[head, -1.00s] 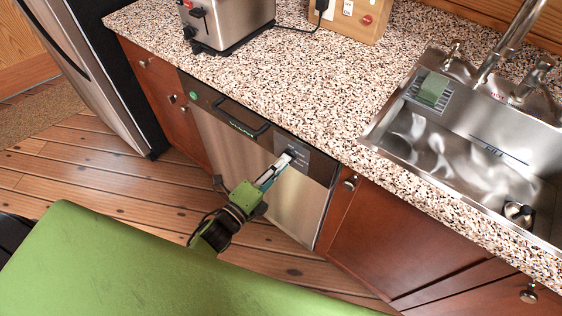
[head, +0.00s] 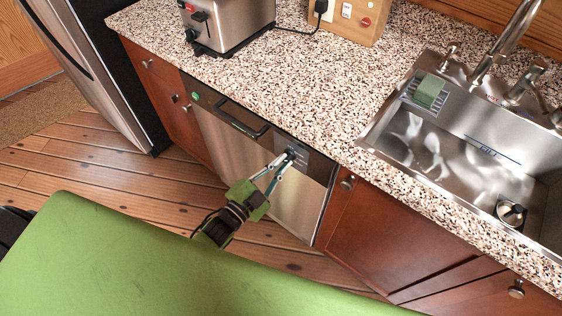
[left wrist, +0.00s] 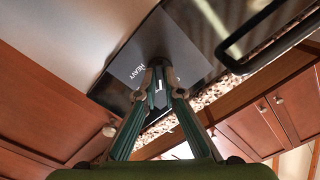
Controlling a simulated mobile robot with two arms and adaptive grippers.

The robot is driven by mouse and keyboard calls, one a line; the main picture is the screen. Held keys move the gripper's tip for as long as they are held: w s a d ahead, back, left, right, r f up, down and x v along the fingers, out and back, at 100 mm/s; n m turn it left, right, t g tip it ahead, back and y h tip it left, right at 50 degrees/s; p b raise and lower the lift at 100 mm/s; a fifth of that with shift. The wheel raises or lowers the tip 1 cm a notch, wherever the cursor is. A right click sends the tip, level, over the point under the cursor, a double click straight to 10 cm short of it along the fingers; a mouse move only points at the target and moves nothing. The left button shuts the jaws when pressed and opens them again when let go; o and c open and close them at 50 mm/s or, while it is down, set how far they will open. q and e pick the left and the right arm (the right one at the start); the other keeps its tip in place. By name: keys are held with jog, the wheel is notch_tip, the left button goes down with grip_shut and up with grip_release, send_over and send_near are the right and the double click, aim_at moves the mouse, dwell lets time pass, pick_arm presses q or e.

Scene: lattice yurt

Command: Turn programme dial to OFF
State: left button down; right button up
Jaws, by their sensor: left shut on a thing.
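The programme dial (head: 291,153) is a small dark knob on the dark control panel (head: 318,166) of the steel-fronted dishwasher (head: 235,150). My left gripper (head: 287,157) is at the panel, its two fingertips closed around the dial. In the left wrist view the fingertips (left wrist: 160,66) meet at the dial and mostly cover it. The word HEAVY shows on the panel (left wrist: 135,72) beside them; other markings are hidden or too small, so I cannot tell the dial's setting. My right gripper is not in view.
The dishwasher's bar handle (head: 240,122) is left of the dial. The speckled countertop (head: 290,90) overhangs above, with a toaster (head: 230,22) and the sink (head: 450,140). Wooden cabinets (head: 385,225) flank the dishwasher. Floor is open at the left.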

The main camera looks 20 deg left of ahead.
pick_arm(q)
jog(key=shift+n+p, duration=0.6)
jog(key=shift+n, duration=3.5)
jog(key=shift+f, duration=0.1)
jog(key=c, duration=2.2)
grip_release()
jog(key=shift+o, duration=0.2)
jog(key=shift+s, duration=0.1)
jog(key=v, duration=1.2)
